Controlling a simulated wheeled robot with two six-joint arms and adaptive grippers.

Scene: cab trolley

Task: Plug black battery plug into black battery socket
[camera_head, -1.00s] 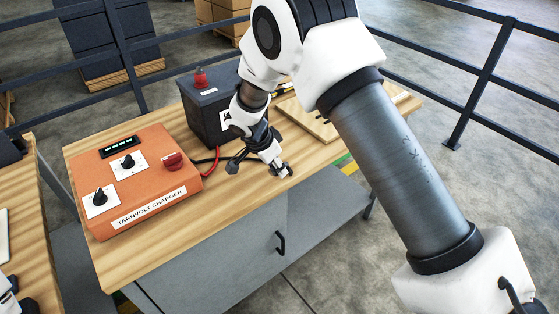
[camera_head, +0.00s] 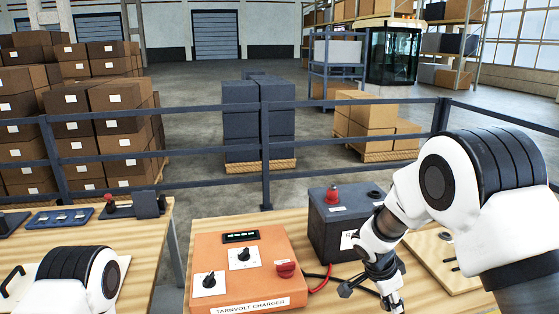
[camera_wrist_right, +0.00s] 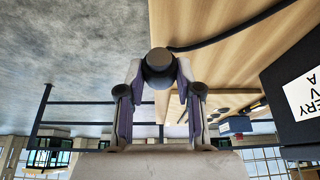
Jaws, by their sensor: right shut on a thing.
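My right gripper (camera_wrist_right: 160,88) is shut on the black battery plug (camera_wrist_right: 160,62), a dark round piece between its fingertips in the right wrist view. A black cable (camera_wrist_right: 215,42) runs off to the right behind it. In the head view the right gripper (camera_head: 388,290) is in front of the dark battery (camera_head: 322,236), apart from it, near the table's front edge. A black round fitting (camera_head: 374,194) on the battery's top right looks like the black battery socket. A red cap (camera_head: 332,193) stands at its top left. My left gripper is out of the picture.
The orange charger (camera_head: 213,259) stands left of the battery, with red and black cables between them. A wooden board (camera_head: 428,250) lies to the right, partly behind my right arm. Another table (camera_head: 140,235) is at left. A dark railing (camera_head: 210,184) runs behind.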

